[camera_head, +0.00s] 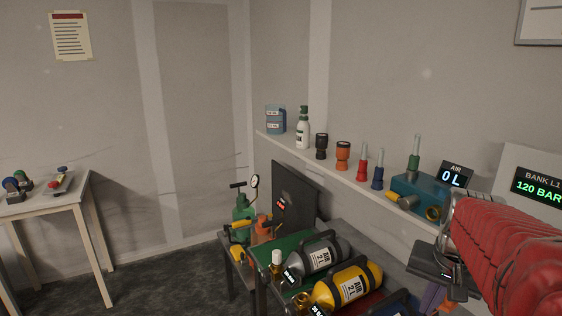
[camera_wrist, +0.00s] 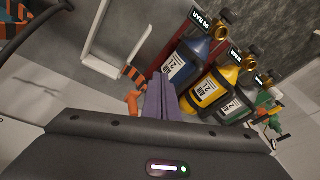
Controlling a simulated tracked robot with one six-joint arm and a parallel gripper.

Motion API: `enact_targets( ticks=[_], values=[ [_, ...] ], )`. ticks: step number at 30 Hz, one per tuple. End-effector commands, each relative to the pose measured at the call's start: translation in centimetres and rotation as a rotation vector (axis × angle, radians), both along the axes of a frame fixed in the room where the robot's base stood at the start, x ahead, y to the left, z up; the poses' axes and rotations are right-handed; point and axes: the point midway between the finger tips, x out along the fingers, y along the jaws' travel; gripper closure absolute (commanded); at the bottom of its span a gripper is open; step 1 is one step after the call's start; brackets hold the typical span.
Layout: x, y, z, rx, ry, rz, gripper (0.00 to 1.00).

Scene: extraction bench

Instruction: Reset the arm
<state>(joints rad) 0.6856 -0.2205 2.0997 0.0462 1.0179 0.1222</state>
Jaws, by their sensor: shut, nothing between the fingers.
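My arm, in a red ribbed sleeve, comes in from the right edge of the head view. My gripper (camera_head: 431,299) hangs at its end, low at the right, partly cut off by the bottom edge. In the wrist view my gripper (camera_wrist: 160,82) shows its two purple fingers pressed together with nothing between them. An orange curved piece (camera_wrist: 133,100) shows just left of the fingertips; I cannot tell how far apart they are.
A yellow cylinder (camera_head: 346,287) and a grey cylinder (camera_head: 318,254) lie on the bench left of my gripper. A blue cylinder (camera_wrist: 185,62) shows in the wrist view. A wall shelf (camera_head: 300,152) holds bottles and torches. A side table (camera_head: 75,192) stands far left, with open floor between.

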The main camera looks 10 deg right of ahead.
Motion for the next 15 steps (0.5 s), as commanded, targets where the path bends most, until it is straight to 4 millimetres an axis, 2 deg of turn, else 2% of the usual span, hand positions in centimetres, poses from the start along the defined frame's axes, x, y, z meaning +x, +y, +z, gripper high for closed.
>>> enact_targets(
  ticks=[1, 3, 15],
  values=[
    [0.0, 1.9, -0.1, -0.016, -0.006, 0.056, 1.0],
    [-0.1, 4.1, -0.4, -0.037, -0.013, 0.13, 1.0],
    [-2.0, 15.3, -1.7, -0.128, -0.08, 0.491, 1.0]
  ],
)
